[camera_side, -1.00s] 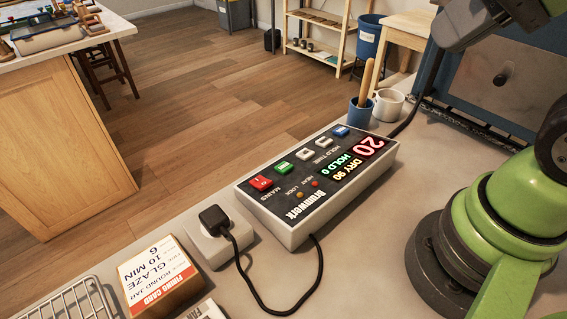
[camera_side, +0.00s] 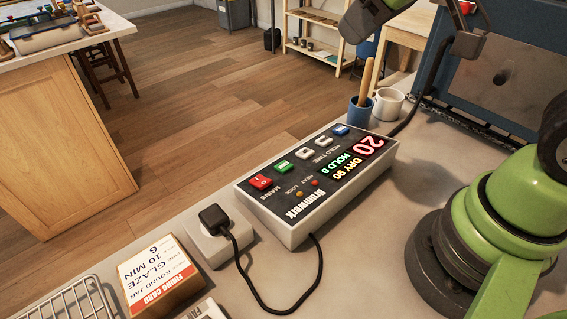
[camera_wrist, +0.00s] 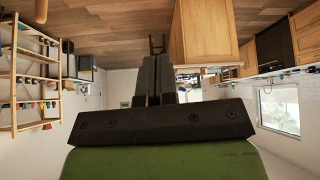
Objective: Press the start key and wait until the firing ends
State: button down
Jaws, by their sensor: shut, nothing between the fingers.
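The grey controller (camera_side: 290,236) lies on the worktop in the side view. Its sloped panel has a red mains key (camera_side: 261,182), a green key (camera_side: 283,167), two pale hold time keys (camera_side: 314,147) and a blue key (camera_side: 340,130). The display (camera_side: 358,160) reads 20, DRY 90 and HOLD 0. A red lamp (camera_side: 315,183) and an amber lamp (camera_side: 299,194) show near the heat and lock labels. My gripper (camera_wrist: 159,62) is shut and empty in the wrist view, pointing toward the room. In the side view its fingertips are not clearly seen; nothing touches the keys.
A firing card (camera_side: 160,272) reading "GLAZE 10 MIN" stands front left, beside a plugged socket (camera_side: 215,240) and a wire rack (camera_side: 75,300). A blue cup with wooden handles (camera_side: 361,114) and a white mug (camera_side: 388,104) stand behind. The kiln (camera_side: 500,75) is at back right.

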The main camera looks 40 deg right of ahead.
jog(key=w+a+f+n, duration=0.3)
jog(key=w+f+n, duration=0.1)
jog(key=w+f, duration=0.2)
jog(key=n+y, duration=0.1)
jog(key=n, duration=0.3)
send_over(280, 165)
jog(key=w, duration=0.2)
notch_tip(280, 165, down, 6)
jog(key=shift+w+f+n+g, duration=0.1)
jog(key=shift+f+n+g, duration=0.2)
jog(key=shift+f+n, duration=0.3)
jog(key=shift+s+f, duration=0.35)
jog(key=shift+f, duration=1.05)
jog(key=shift+s+f, duration=0.35)
jog(key=shift+f, duration=1.1)
jog(key=shift+s+f, duration=0.35)
jog(key=shift+f, duration=1.05)
jog(key=shift+f, duration=0.15)
jog(key=shift+s+f, duration=0.1)
jog(key=shift+f, duration=0.15)
